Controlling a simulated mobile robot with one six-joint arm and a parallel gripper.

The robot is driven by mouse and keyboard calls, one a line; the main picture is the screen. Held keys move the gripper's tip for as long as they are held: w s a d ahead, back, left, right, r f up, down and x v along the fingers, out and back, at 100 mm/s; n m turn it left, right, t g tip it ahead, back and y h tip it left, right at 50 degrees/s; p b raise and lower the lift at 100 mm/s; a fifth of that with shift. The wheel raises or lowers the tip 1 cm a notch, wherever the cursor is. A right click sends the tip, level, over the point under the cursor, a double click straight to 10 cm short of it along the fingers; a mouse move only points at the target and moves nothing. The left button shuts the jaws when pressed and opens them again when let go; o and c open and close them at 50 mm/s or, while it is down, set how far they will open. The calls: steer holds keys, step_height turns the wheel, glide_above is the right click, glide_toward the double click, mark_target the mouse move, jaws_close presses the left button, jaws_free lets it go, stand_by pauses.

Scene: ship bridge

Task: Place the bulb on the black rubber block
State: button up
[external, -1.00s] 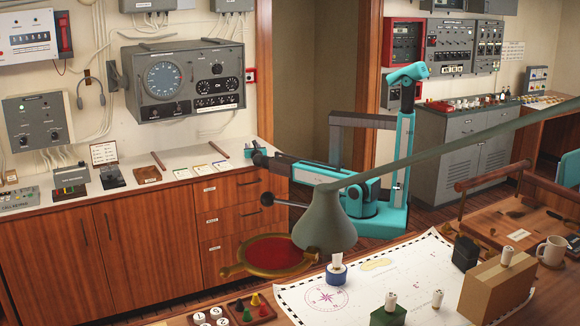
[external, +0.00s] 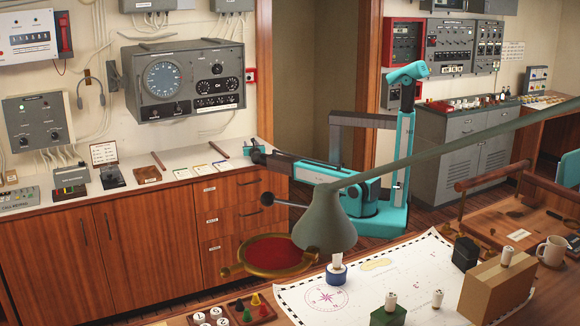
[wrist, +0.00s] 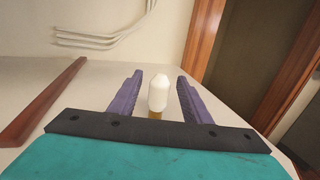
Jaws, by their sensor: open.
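A white bulb (wrist: 158,92) with a brass-coloured base stands upright between my fingers in the wrist view. My gripper (wrist: 160,78) is open, with a purple finger on each side of the bulb and a visible gap to both. In the external view my gripper (external: 256,154) is small and dark at the right end of the wall counter; the bulb cannot be made out there. A black block (external: 465,254) stands on the chart table at the right, beside a cardboard box; I cannot tell if it is rubber.
The white counter (external: 180,178) carries cards, a wooden bar (external: 159,161) and small devices to the left of my gripper. The wooden bar in the wrist view (wrist: 45,102) lies left of my fingers. A lamp (external: 325,222) hangs over the chart table (external: 400,275), which holds several small items.

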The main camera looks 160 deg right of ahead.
steer(key=shift+x, duration=1.7)
steer(key=shift+c, duration=0.2)
jaws_close()
